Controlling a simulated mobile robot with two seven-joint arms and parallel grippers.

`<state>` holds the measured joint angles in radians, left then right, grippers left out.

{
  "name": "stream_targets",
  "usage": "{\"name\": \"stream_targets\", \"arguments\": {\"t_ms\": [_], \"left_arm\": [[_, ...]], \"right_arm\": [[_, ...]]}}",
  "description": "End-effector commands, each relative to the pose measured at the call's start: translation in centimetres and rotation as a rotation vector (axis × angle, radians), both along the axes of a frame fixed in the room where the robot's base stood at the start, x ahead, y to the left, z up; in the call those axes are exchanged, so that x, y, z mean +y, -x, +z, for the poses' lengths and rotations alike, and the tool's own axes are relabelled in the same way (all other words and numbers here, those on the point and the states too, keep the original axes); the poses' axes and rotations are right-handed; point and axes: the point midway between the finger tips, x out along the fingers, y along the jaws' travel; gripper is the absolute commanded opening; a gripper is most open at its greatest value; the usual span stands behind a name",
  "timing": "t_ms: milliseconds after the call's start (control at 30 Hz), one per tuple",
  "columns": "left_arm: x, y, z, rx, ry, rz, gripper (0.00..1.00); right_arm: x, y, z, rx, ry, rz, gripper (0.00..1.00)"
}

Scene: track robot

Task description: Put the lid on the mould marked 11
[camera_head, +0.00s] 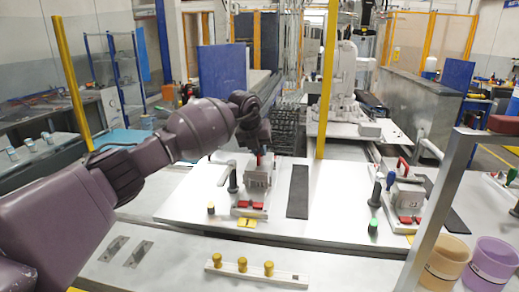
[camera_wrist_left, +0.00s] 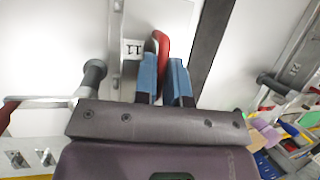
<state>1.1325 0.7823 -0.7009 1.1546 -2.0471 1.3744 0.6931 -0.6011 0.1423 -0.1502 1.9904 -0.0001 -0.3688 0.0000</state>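The mould marked 11 (camera_head: 257,181) is a grey block on the left part of the bench, with red pieces (camera_head: 249,204) at its foot. My left gripper (camera_head: 262,153) is directly over it, pointing down. In the left wrist view the blue fingers (camera_wrist_left: 166,82) close on both sides of a red curved handle (camera_wrist_left: 164,45), beside a plate reading 11 (camera_wrist_left: 133,49). The lid under the handle is mostly hidden by the fingers, and I cannot tell whether it is seated on the mould. My right gripper is not in view.
A similar block (camera_head: 405,195) with a red handle stands at the right. Black upright handles (camera_head: 233,180) flank the mould. A strip with yellow knobs (camera_head: 242,265) lies in front. A dark strip (camera_head: 298,192) and a yellow post (camera_head: 328,80) are to the right.

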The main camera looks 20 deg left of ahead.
Motion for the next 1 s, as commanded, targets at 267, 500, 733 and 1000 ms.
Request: {"name": "stream_targets", "arguments": {"t_ms": [267, 500, 733, 1000], "left_arm": [[0.0, 0.0, 0.1, -0.002, 0.001, 0.0, 0.41], [0.0, 0.0, 0.0, 0.0, 0.0, 0.0, 0.41], [0.3, 0.9, 2.2, -0.003, -0.001, 0.0, 0.41], [0.8, 2.9, 6.7, -0.005, -0.001, 0.001, 0.41]], "right_arm": [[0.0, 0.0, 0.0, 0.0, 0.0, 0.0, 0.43], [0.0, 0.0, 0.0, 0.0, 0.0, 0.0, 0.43], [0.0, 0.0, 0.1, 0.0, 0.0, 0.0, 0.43], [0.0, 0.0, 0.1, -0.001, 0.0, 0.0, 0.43]]}}
